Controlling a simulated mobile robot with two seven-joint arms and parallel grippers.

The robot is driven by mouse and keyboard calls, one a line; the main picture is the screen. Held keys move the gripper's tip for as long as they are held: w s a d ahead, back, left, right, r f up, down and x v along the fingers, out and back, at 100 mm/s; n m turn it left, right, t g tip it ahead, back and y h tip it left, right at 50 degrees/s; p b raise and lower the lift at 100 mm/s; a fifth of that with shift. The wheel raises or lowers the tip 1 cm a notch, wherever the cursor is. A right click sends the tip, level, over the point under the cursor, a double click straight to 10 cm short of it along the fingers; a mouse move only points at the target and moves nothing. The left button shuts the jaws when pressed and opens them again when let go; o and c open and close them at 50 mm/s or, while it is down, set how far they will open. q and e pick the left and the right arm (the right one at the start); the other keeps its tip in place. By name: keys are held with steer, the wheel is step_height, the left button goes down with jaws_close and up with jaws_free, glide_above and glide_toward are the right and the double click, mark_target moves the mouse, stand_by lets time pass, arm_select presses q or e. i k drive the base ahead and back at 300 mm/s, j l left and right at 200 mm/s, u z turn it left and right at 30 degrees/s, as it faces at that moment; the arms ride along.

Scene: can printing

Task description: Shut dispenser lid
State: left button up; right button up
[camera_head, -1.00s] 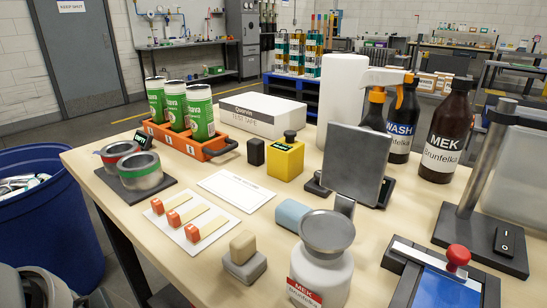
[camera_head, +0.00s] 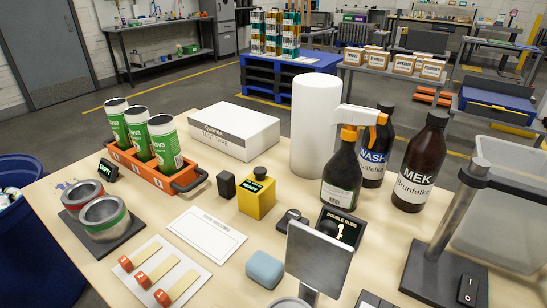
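The dispenser is almost wholly cut off by the bottom edge; only a sliver of its round metal dish (camera_head: 290,302) shows. Its lid appears to be the square grey metal plate (camera_head: 318,262), which stands open and steeply raised behind the dish on a short grey post. The plate's lower end and hinge are only partly visible. Neither of my grippers is in view.
Behind the lid are a double-rubs counter (camera_head: 338,226), a dark spray bottle (camera_head: 342,178) and a MEK bottle (camera_head: 418,165). A blue block (camera_head: 265,269) lies left of it. A stand with a metal post (camera_head: 447,222) is at right.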

mark_target(315, 258)
steer(key=i+l+u, duration=0.15)
steer(key=u, duration=0.3)
steer(key=i+l+u, duration=0.1)
steer(key=u, duration=0.4)
steer(key=l+u, duration=0.45)
steer(key=i+l+u, duration=0.1)
steer(key=u, duration=0.35)
steer(key=l+u, duration=0.35)
steer(key=u, duration=0.15)
